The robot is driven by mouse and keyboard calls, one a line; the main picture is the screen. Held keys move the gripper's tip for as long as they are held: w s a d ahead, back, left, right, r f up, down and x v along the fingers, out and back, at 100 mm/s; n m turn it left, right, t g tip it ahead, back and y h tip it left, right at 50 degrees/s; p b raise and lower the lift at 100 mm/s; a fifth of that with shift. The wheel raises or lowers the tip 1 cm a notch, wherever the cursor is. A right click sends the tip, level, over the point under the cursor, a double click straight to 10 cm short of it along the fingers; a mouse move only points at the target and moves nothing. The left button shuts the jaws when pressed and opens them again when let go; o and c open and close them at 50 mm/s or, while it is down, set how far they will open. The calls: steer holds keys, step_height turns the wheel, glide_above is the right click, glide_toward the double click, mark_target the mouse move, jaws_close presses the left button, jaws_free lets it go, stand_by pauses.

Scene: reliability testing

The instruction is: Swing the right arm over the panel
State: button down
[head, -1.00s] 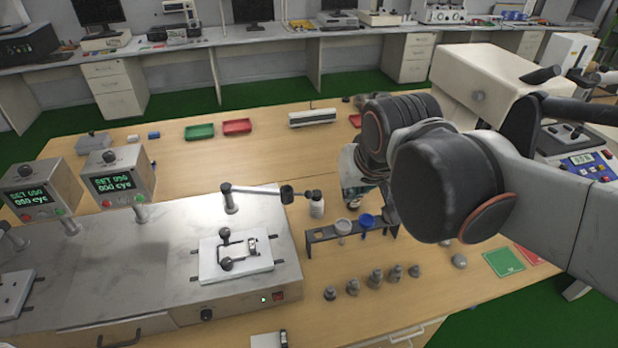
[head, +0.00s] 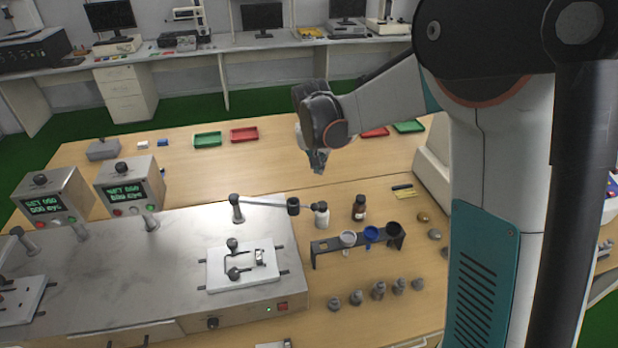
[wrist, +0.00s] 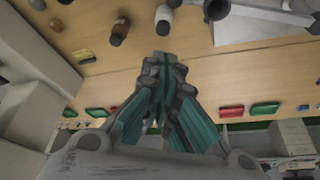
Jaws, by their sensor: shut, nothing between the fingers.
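The right swing arm (head: 265,203) is a thin metal bar on a post at the back right of the metal tester (head: 120,280). It points right, past the tester's edge, and a dark block (head: 293,206) sits on it near its outer end. The right panel (head: 225,277) is a white plate with a black clamp, in front of the arm's post; the arm is not over it. My gripper (head: 318,170) is shut and empty, pointing down above the table behind the arm's outer end. Its closed fingers (wrist: 162,68) also show in the wrist view.
A white bottle (head: 322,219) stands by the arm's outer end, with a brown bottle (head: 359,208) to its right. A dark rack (head: 330,244) with cups and several small weights (head: 378,291) stand nearer. Green (head: 208,139) and red (head: 244,134) trays lie farther back.

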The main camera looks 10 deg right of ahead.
step_height(320, 180, down, 12)
steer(key=b, duration=0.2)
steer(key=shift+w, duration=0.45)
steer(key=shift+s+a, duration=0.1)
stand_by(0.4)
